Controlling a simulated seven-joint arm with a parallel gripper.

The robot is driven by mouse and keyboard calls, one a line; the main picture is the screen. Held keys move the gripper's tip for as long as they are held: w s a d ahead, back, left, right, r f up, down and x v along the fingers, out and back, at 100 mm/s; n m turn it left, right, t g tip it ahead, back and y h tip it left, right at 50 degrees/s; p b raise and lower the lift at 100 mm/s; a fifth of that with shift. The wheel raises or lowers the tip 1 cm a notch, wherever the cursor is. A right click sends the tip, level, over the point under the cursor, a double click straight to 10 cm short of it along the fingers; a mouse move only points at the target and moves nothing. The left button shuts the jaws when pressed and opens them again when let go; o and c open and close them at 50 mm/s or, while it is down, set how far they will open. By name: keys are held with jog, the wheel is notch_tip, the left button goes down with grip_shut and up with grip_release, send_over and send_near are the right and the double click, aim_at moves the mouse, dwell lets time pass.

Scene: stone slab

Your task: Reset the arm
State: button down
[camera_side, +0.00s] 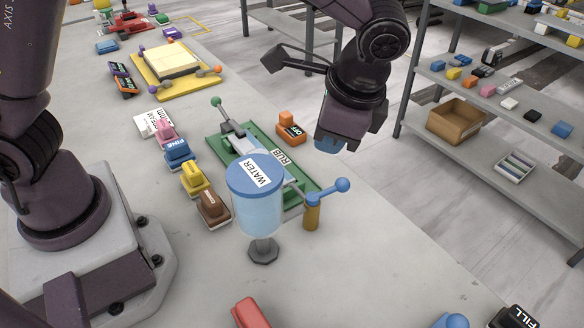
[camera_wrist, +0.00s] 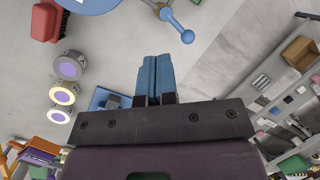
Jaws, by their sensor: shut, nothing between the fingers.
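My gripper (camera_side: 328,146) hangs from the arm at the upper middle of the side view, above the slab's right edge and the floor beyond it. Its blue fingers (camera_wrist: 153,75) lie together in the wrist view, with nothing between them. In the side view it is apart from the blue WATER tank (camera_side: 254,205) and from the lever with a blue knob (camera_side: 327,191). The lever's blue handle (camera_wrist: 178,26) shows ahead of the fingers in the wrist view.
A green RUB board (camera_side: 218,145) lies behind the tank. Coloured stamp-like blocks (camera_side: 192,178) line its left side. An orange-and-black ON switch (camera_side: 290,131) sits near my gripper. A yellow tray (camera_side: 175,69) stands farther back. Metal shelves (camera_side: 490,120) stand at right. The slab's front middle is fairly clear.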

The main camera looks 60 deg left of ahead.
jog(key=s+a+r+n+t+h, duration=0.2)
jog(key=s+a+r+n+t, duration=0.1)
jog(key=s+a+r+n, duration=0.4)
jog(key=s+a+r+n+t+h, duration=0.25)
jog(key=s+a+r, duration=0.25)
jog(key=s+a, duration=0.35)
jog(key=w+d+f+g, duration=0.1)
jog(key=w+d+f, duration=0.1)
jog(key=w+d, duration=0.1)
jog(key=w+d+f+g, duration=0.2)
jog(key=w+d+f, duration=0.1)
jog(key=d, duration=0.1)
jog(key=w+d+f+g+y, duration=0.1)
jog(key=w+d+f, duration=0.2)
jog(key=d, duration=0.1)
jog(key=shift+w+d+f+m+g, duration=0.25)
jog(key=shift+d, duration=0.05)
jog(key=w+d+f+n+y, duration=0.3)
jog(key=w+d+f+n, duration=0.4)
jog(key=w+d+n, duration=0.5)
jog(key=a+f+n, duration=0.2)
jog(key=a+f, duration=0.6)
jog(key=f, duration=0.2)
jog(key=shift+w+a, duration=0.15)
jog(key=shift+a, duration=0.05)
